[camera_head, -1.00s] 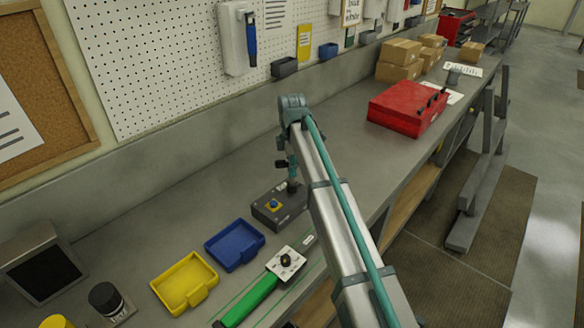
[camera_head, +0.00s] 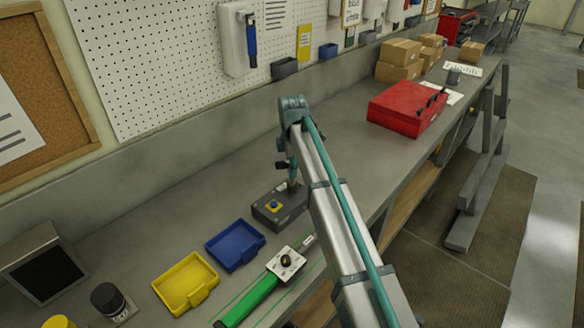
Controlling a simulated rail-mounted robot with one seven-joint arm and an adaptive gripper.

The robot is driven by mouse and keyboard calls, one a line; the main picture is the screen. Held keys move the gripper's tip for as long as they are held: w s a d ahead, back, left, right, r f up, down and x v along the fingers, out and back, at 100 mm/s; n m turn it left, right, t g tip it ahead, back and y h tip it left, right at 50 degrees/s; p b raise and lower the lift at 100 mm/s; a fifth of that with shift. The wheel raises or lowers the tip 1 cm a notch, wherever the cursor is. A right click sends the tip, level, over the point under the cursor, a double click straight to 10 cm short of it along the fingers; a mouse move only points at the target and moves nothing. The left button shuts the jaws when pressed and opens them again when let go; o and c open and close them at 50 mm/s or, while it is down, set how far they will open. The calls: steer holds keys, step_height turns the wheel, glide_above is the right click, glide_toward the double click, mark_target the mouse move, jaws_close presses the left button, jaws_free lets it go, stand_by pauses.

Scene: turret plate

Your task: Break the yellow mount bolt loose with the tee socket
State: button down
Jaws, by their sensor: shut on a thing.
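A dark grey block (camera_head: 291,215) sits on the bench below the end of my arm. My gripper (camera_head: 292,172) points down over the back right part of the block, to the right of the yellow patch. It is shut on a small dark tool, likely the tee socket (camera_head: 293,186), whose lower end is close to the block's top. Whether it touches or sits on a bolt is too small to tell. My arm hides the block's right side.
A blue tray (camera_head: 234,262) and a yellow tray (camera_head: 202,303) lie left of the block. A green-handled tool with a white plate (camera_head: 291,256) lies in front. A red case (camera_head: 405,122) and cardboard boxes (camera_head: 397,73) stand farther right. The bench behind the block is clear.

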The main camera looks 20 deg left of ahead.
steer(key=shift+r, duration=0.1)
steer(key=shift+r+p, duration=0.75)
steer(key=shift+r, duration=0.7)
steer(key=shift+r+p, duration=0.9)
steer(key=shift+r, duration=0.85)
steer(key=shift+f, duration=0.1)
